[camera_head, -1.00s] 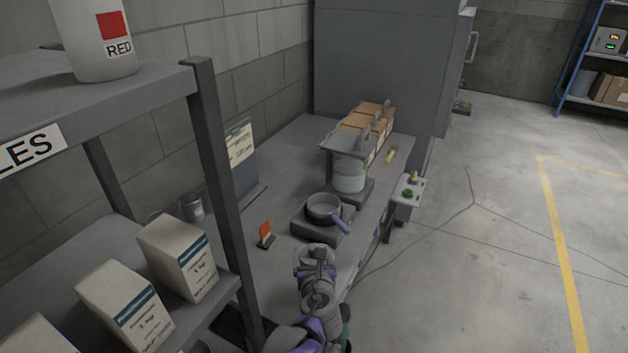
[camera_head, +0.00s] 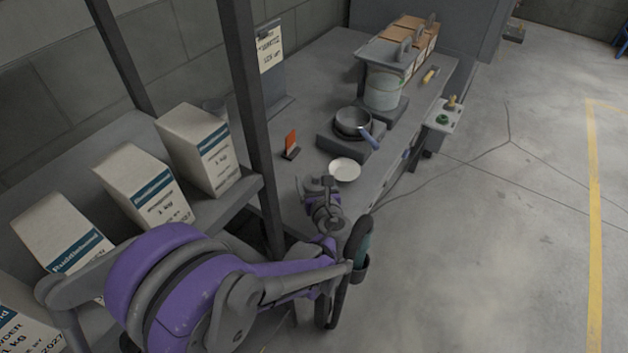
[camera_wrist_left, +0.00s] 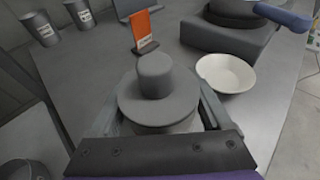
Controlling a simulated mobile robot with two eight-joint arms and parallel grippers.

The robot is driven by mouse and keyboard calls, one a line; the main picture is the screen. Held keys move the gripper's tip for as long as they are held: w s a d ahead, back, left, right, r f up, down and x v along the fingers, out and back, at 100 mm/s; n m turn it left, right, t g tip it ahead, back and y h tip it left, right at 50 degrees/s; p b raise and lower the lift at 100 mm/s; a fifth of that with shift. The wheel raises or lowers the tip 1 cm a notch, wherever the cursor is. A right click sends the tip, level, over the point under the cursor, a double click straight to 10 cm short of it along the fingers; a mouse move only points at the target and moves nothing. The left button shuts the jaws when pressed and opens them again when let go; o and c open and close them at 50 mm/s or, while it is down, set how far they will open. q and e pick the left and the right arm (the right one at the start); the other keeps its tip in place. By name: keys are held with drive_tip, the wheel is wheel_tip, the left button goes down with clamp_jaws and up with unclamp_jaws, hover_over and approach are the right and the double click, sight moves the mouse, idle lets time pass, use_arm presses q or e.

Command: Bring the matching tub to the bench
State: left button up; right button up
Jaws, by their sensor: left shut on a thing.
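My left gripper (camera_head: 322,195) is over the near end of the grey bench (camera_head: 330,80). In the left wrist view its fingers (camera_wrist_left: 157,118) are shut on a grey round piece with a knob on top (camera_wrist_left: 154,75). The lower part of this piece is hidden, and I cannot tell whether it touches the bench. A pale tub (camera_head: 383,90) stands on a grey block farther along the bench, under a grey cover. No colour mark is readable on it. My right gripper is out of view.
A white dish (camera_head: 344,169) lies just beyond my left gripper. Behind it are a pan (camera_head: 353,122) on a block and an orange card (camera_head: 290,142). A shelf post (camera_head: 250,120) and several boxes (camera_head: 147,188) stand at left. Open floor (camera_head: 500,230) lies at right.

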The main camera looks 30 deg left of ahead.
use_arm(q)
drive_tip(key=shift+f, duration=0.2)
drive_tip(key=o, duration=1.5)
drive_tip(key=shift+r, duration=0.1)
drive_tip(key=shift+s+d+r, duration=0.2)
drive_tip(key=shift+r, duration=0.05)
drive_tip(key=v, duration=1.1)
drive_tip(key=shift+s+p, duration=0.15)
drive_tip(key=shift+p, duration=0.25)
drive_tip(key=s+n+g, duration=0.1)
drive_tip(key=n, duration=0.1)
drive_tip(key=s+a+f+n+h, duration=0.1)
drive_tip(key=n, duration=0.1)
drive_tip(key=s+a+f+n+g, duration=0.1)
drive_tip(key=s, duration=0.1)
drive_tip(key=shift+a+f+n+g, duration=0.1)
drive_tip(key=shift+n+g, duration=0.2)
drive_tip(key=shift+n, duration=0.1)
drive_tip(key=shift+s+d+f+n+g+h, duration=0.75)
drive_tip(key=shift+s+n+h, duration=1.1)
drive_tip(key=shift+n, duration=1.8)
drive_tip(key=shift+s+d+f+n+g+h, duration=0.45)
drive_tip(key=shift+s+d+n+h, duration=0.6)
drive_tip(key=shift+s+n, duration=2.05)
drive_tip(key=shift+s+d+f+n+g+h, duration=0.75)
drive_tip(key=shift+s+n+h, duration=0.75)
drive_tip(key=shift+n, duration=2.75)
